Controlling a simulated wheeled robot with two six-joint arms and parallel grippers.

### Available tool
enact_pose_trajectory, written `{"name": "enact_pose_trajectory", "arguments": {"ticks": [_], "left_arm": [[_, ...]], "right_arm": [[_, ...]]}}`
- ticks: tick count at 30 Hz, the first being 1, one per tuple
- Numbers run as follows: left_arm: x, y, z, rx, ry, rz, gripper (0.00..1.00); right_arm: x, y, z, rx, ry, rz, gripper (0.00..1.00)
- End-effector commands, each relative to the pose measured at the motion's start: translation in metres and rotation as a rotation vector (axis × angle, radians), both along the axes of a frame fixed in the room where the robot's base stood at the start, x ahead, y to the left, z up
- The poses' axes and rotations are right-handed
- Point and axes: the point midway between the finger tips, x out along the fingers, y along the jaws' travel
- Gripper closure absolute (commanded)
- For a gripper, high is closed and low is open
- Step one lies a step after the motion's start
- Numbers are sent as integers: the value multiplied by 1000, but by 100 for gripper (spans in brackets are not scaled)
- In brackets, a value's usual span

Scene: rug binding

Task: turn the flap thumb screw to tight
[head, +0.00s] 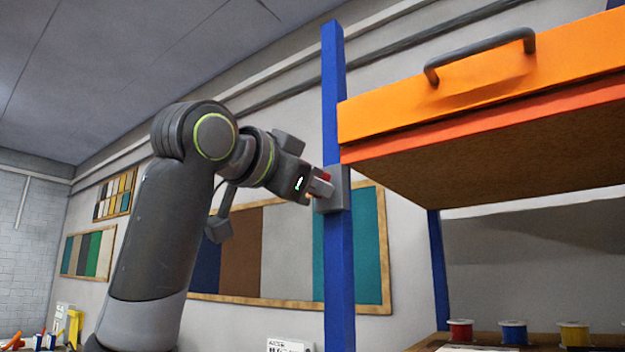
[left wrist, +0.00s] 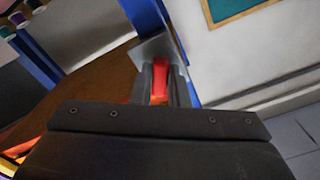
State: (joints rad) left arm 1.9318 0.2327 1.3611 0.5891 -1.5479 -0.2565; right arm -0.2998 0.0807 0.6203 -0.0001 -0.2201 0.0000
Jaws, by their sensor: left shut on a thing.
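The flap thumb screw (left wrist: 161,76) is a red piece between the fingers of my left gripper (left wrist: 160,90) in the left wrist view. In the head view my left gripper (head: 320,187) is at the grey block (head: 337,190) on the blue post (head: 338,260), and a bit of red shows at its fingers. The gripper is shut on the screw. The fingers hide most of it, and I cannot tell how far it is turned. The orange flap (head: 480,95) with a dark handle (head: 480,55) is right of the post. My right gripper is not in view.
Below the flap, a shelf holds several thread spools, such as a red one (head: 460,331) and a blue one (head: 513,332). A second blue post (head: 438,265) stands behind. A framed board of colour swatches (head: 232,250) hangs on the wall.

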Motion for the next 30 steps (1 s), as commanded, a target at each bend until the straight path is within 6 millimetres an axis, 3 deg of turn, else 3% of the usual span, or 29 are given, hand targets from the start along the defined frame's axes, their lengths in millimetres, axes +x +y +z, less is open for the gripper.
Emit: {"name": "enact_pose_trajectory", "arguments": {"ticks": [30], "left_arm": [[0, 0, 3, 723, -529, 0, 100]], "right_arm": [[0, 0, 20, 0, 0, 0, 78]]}}
